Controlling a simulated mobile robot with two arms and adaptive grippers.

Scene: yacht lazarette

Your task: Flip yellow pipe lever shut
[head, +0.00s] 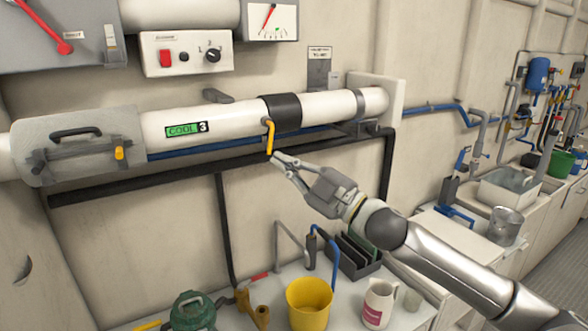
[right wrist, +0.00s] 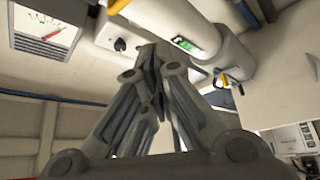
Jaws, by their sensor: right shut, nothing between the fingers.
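The yellow lever (head: 269,137) hangs down from the white pipe (head: 235,118), beside a black collar (head: 281,112) and right of the green COOL 3 label. Its lower end points down. My right gripper (head: 276,156) is shut and empty. Its fingertips are just below and right of the lever's lower end; I cannot tell whether they touch. In the right wrist view the closed fingers (right wrist: 157,60) fill the middle, and a yellow piece that looks like the lever (right wrist: 118,6) shows at the top edge. My left gripper is not in view.
A grey clamp cover (head: 80,140) with a black handle sits left on the pipe. A black rail (head: 180,180) runs below. A switch box (head: 187,52) hangs above. The bench below holds a yellow bucket (head: 309,303), a white jug (head: 378,303) and a green pump (head: 192,312).

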